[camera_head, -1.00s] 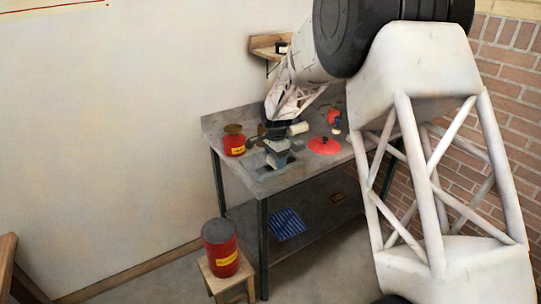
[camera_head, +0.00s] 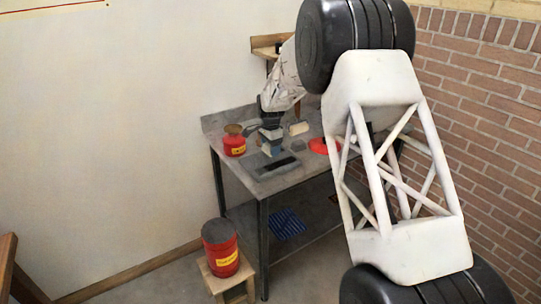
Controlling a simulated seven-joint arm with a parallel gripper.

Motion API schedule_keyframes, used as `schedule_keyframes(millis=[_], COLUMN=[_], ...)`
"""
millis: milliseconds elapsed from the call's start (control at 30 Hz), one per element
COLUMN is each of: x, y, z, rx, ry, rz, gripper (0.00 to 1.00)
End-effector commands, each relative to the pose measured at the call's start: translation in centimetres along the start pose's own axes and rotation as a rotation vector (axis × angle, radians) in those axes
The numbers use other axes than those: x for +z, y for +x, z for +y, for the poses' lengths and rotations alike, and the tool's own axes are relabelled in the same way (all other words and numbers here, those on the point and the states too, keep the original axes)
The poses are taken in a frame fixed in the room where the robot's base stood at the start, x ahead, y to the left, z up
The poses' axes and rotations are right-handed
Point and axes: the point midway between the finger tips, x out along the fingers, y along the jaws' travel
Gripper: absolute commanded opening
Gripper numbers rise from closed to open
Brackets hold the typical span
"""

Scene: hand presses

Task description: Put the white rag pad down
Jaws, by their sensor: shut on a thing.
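My gripper (camera_head: 270,124) is small and dark at the end of my white arm, over the left part of the workbench. It is shut on a small pale thing, which I take to be the white rag pad (camera_head: 271,133); its outline is unclear at this size. The pad is just above or against a blue-grey hand press (camera_head: 272,148); I cannot tell whether they touch. The press stands by a grey tray (camera_head: 262,168) with a dark opening. A separate cream-white block or roll (camera_head: 298,128) lies on the bench to the right.
A red can (camera_head: 235,145) stands left on the grey workbench (camera_head: 296,177). A red round item (camera_head: 320,146) is partly behind my arm. A larger red can (camera_head: 220,248) stands on a wooden stool (camera_head: 234,285). Blue cloth (camera_head: 287,224) lies on the lower shelf. A brick wall closes the right.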

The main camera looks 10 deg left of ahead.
Motion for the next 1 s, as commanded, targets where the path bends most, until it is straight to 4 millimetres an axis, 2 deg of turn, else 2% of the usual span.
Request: schedule_keyframes(millis=[267,667,1000], x=[0.0,0.0,0.0], y=[0.1,3.4,3.5], z=[0.0,0.0,0.0], rx=[0.0,-0.001,-0.001], ry=[0.0,0.0,0.0], rz=[0.0,0.0,0.0], gripper=[0.43,0.43,0.43])
